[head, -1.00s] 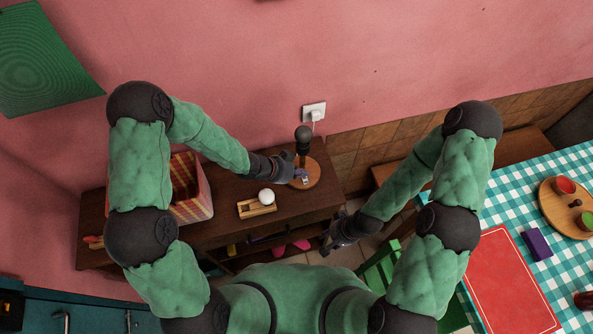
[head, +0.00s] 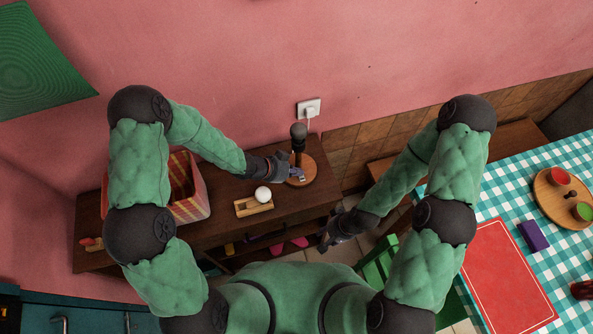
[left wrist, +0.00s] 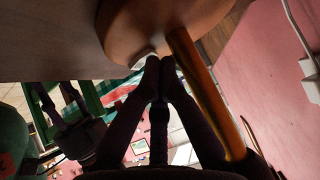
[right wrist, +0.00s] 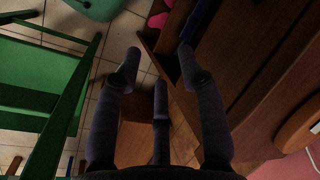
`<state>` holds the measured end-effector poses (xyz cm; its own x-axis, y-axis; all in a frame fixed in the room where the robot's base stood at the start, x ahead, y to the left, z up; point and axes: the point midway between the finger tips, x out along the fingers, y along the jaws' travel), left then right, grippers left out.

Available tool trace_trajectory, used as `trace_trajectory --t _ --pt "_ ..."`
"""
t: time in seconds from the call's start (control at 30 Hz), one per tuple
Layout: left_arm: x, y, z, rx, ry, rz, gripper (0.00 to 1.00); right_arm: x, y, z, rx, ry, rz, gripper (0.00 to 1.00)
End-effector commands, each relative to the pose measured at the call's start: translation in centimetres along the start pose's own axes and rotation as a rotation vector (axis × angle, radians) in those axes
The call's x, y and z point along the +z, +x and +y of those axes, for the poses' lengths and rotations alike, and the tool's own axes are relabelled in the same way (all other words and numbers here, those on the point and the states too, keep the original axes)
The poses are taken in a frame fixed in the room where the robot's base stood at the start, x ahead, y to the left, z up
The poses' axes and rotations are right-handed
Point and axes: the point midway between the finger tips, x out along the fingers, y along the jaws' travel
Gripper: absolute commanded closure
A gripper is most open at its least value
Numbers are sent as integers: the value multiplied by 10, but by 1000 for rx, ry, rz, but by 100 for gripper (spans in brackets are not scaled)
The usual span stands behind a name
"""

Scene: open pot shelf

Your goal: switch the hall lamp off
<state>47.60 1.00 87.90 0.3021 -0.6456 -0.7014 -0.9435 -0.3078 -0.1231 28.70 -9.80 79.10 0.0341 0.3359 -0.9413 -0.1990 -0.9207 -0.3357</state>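The hall lamp stands on the dark wooden shelf top, with a round wooden base (head: 309,176) and a dark round head (head: 299,131) that shows no glow. In the left wrist view its base (left wrist: 185,18) and brass-coloured stem (left wrist: 203,92) show close up. My left gripper (head: 300,176) is at the near left side of the base. Its fingertips (left wrist: 159,61) are together beside a small white piece (left wrist: 144,58) at the base edge, probably the switch; I cannot tell whether they touch it. My right gripper (right wrist: 159,53) is open and empty, off the shelf's right end, above the floor.
On the shelf (head: 228,228) stand a striped basket (head: 193,209) and a wooden tray (head: 255,209) with a white ball (head: 263,194). A wall socket (head: 309,108) is behind the lamp. A green chair (head: 378,262) and a checked table (head: 505,205) are at right.

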Motion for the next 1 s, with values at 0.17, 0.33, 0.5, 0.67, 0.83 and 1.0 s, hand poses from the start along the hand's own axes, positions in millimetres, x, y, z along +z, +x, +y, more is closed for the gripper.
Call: trace_trajectory --t 0.17,0.33,0.5,0.67,0.83,1.0 --pt "0 0 6 4 0 -1 100 0 2 1 0 0 0 60" --pt "-2 -2 12 3 1 0 100 0 6 2 0 0 0 60" --pt "-3 -3 17 3 -1 -1 100 0 7 2 0 0 0 60" --pt "-3 -3 17 3 -1 -1 100 0 7 2 0 0 0 60" --pt "-5 -4 16 2 0 -1 100 0 5 2 0 0 0 60" --pt "-18 -10 15 1 1 0 100 0 -5 -2 0 0 0 60"
